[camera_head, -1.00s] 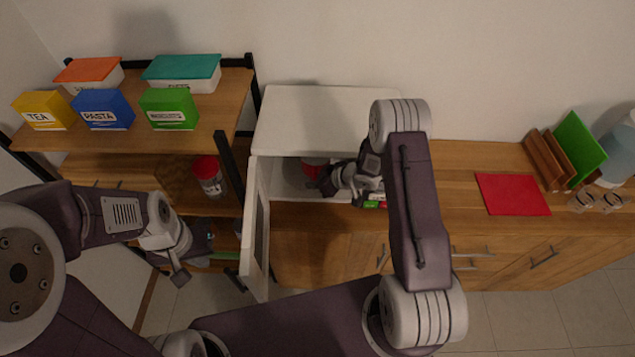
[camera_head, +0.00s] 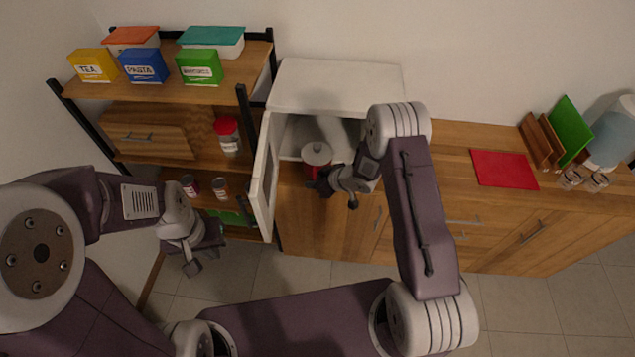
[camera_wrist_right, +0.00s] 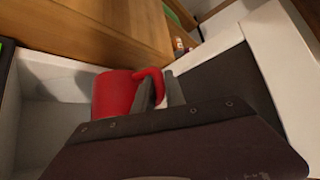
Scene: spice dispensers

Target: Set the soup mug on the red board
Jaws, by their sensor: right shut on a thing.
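The red soup mug (camera_head: 317,162) with a pale round top is at the open front of the white cabinet. My right gripper (camera_head: 320,184) is shut on its handle. In the right wrist view the mug (camera_wrist_right: 113,94) is red, and its handle is between the fingers (camera_wrist_right: 161,90). The red board (camera_head: 504,169) lies flat and bare on the wooden counter to the right. My left gripper (camera_head: 191,250) hangs low at the left, away from the mug; I cannot tell whether it is open.
The white cabinet (camera_head: 338,84) has its door (camera_head: 264,178) swung open just left of the mug. Wooden and green boards (camera_head: 570,131), small glasses (camera_head: 583,181) and a large bluish container (camera_head: 612,135) stand beyond the red board. A shelf with boxes (camera_head: 200,67) is at the left.

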